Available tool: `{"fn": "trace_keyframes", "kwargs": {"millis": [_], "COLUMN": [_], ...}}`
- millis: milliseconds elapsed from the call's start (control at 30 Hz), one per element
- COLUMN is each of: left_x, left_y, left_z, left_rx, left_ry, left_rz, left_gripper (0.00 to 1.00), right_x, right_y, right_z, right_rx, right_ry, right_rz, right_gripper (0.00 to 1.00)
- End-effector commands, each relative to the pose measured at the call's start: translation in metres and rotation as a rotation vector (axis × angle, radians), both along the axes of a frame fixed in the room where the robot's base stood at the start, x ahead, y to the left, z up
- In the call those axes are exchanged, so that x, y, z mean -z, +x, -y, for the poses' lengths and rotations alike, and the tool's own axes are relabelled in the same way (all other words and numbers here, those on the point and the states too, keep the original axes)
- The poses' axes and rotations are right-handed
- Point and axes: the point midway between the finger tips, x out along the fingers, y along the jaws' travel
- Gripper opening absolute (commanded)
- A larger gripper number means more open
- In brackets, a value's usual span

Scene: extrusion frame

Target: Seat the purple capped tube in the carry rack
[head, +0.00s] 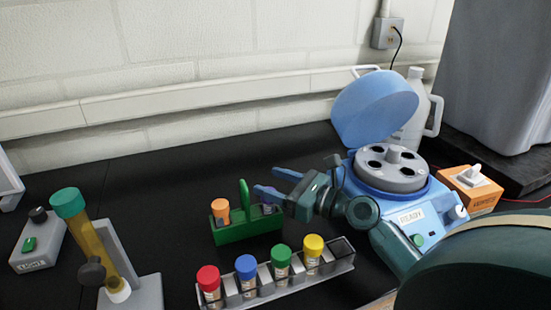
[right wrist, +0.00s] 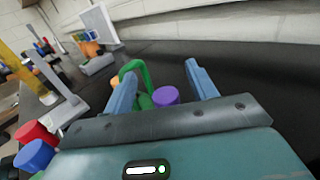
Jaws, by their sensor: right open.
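The green carry rack (head: 248,231) stands on the black bench in the head view, with its upright handle in the middle. An orange capped tube (head: 220,210) is in its left side. The purple cap (right wrist: 165,95) shows in the right wrist view, beside the green handle (right wrist: 135,70) and between my fingers. Its tube is hidden, and I cannot tell how deep it sits. In the head view I cannot clearly make out the purple cap. My right gripper (head: 267,182) is open, its fingers reaching left above the rack's right end. My left gripper is not in view.
A clear rack (head: 285,285) with red, blue, green and yellow capped tubes stands in front. A blue centrifuge (head: 400,190) with its lid raised is at the right, beside an orange device (head: 470,187). A stand with an amber tube (head: 88,240) is at the left.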

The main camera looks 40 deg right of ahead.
Motion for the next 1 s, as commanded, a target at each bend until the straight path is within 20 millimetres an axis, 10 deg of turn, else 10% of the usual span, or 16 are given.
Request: {"fn": "trace_keyframes", "kwargs": {"millis": [300,1000], "left_x": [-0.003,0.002], "left_y": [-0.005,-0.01], "left_z": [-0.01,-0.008], "left_rx": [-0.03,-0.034], "left_ry": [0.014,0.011], "left_rz": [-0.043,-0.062], "left_gripper": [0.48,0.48], "right_x": [-0.054,-0.059], "right_y": [0.0,0.0], "right_z": [0.0,0.0], "right_rx": [0.0,0.0], "right_ry": [0.0,0.001], "right_rz": [0.001,0.0], "right_gripper": [0.57,0.57]}}
